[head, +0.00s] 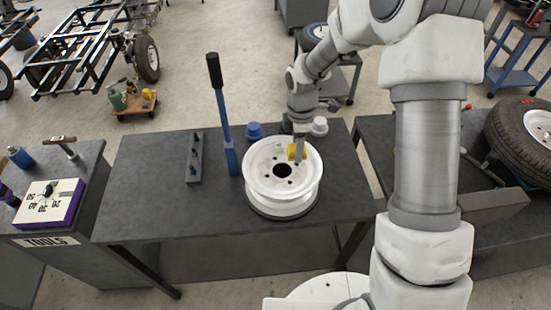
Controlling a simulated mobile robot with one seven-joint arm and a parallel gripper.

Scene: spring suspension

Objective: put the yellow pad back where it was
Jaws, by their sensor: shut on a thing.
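The yellow pad (292,151) is small and blocky, in my gripper (298,150) over the far right part of the white wheel rim (254,184). My gripper points down and is shut on the pad; its fingers partly hide it. I cannot tell whether the pad touches the rim. The rim lies flat on a dark round base on the dark table (150,210), with its centre hole and bolt holes facing up.
A tall blue lever with a black grip (223,120) stands left of the rim. A grey slotted bar (195,158) lies farther left. A blue knob (254,131) and a white round piece (319,126) sit behind the rim. The table's left front is clear.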

